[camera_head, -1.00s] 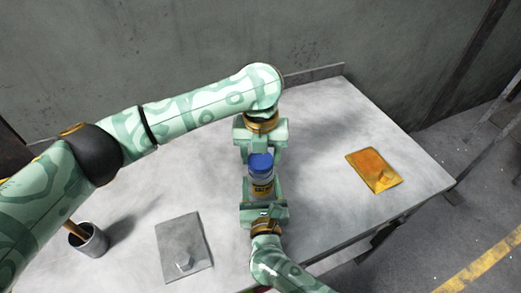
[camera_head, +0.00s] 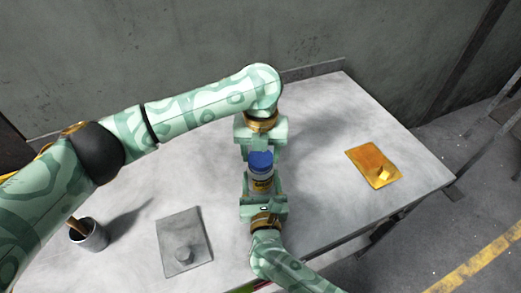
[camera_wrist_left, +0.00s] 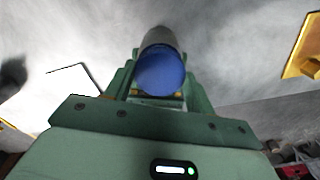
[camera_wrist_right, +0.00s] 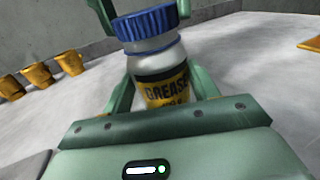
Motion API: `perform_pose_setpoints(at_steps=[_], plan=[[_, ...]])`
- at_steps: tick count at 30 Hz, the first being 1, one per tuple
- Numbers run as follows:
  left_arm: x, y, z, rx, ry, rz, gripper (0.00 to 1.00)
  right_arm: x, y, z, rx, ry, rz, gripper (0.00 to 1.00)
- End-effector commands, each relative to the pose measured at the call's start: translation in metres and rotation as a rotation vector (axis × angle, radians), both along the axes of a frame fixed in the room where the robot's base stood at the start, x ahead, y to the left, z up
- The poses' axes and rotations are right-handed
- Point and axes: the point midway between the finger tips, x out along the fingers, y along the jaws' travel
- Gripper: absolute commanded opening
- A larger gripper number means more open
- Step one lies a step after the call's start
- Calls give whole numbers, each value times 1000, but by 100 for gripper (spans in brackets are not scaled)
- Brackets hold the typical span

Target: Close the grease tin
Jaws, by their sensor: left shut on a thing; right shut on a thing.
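The grease tin (camera_head: 261,181) is a small white jar with a yellow and black label and a blue lid (camera_head: 261,160). It stands upright between my two grippers at the middle of the table. My right gripper (camera_head: 263,190) comes from the near side and is shut on the tin's body; the label reads GREASE in the right wrist view (camera_wrist_right: 164,88). My left gripper (camera_head: 260,154) comes from the far side and is shut at the blue lid, which shows from above in the left wrist view (camera_wrist_left: 162,73). The lid sits on the tin; whether it is tight, I cannot tell.
A grey plate with a round knob (camera_head: 182,225) lies at the left of the table (camera_head: 330,205). A dark cup (camera_head: 92,240) holding a brown stick stands further left. A yellow plate (camera_head: 366,160) lies at the right. Several yellow cups (camera_wrist_right: 38,75) show in the right wrist view.

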Motion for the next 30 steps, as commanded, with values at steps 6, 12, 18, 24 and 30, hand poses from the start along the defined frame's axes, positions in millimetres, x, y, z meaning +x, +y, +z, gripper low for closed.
perform_pose_setpoints(at_steps=[6,12,18,24,30], plan=[[0,0,-4,1,0,0,29,-1,0,-2,0,3,-1,0],[0,0,-4,-1,0,-238,29,-1,0,-2,0,3,-1,0],[0,0,-4,-1,2,-852,29,-1,-1,-2,0,4,-1,0],[0,0,-4,-1,0,-1305,29,-1,-1,-2,0,4,-1,0],[0,0,-3,0,2,-1424,29,-1,-1,-2,1,4,-2,0]])
